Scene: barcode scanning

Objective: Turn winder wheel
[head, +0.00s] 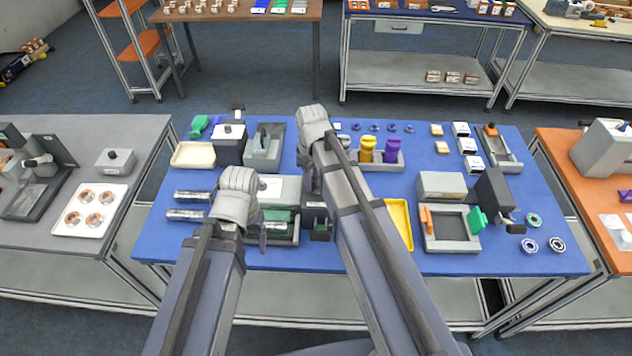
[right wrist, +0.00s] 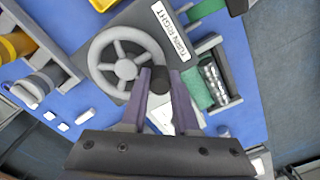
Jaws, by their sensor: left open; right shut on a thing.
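The winder wheel (right wrist: 104,72), grey with several spokes, shows in the right wrist view on a dark housing with a "TURN RIGHT" label (right wrist: 170,30). My right gripper (right wrist: 160,82) has its purple fingers shut on the dark knob at the wheel's rim. In the head view, my right arm hides the wheel; part of a dark block (head: 315,217) shows beside the arm. My left gripper (head: 263,236) is low over the front left of the blue table, by a grey tray with a green piece, apart from the wheel. Its fingertips are partly hidden by its own wrist.
Metal cylinders (head: 187,214) lie left of my left gripper. A yellow tray (head: 398,222) and a grey fixture with a green block (head: 477,220) stand to the right. Yellow and purple spools (head: 367,148) are behind. Free blue table shows at the front right.

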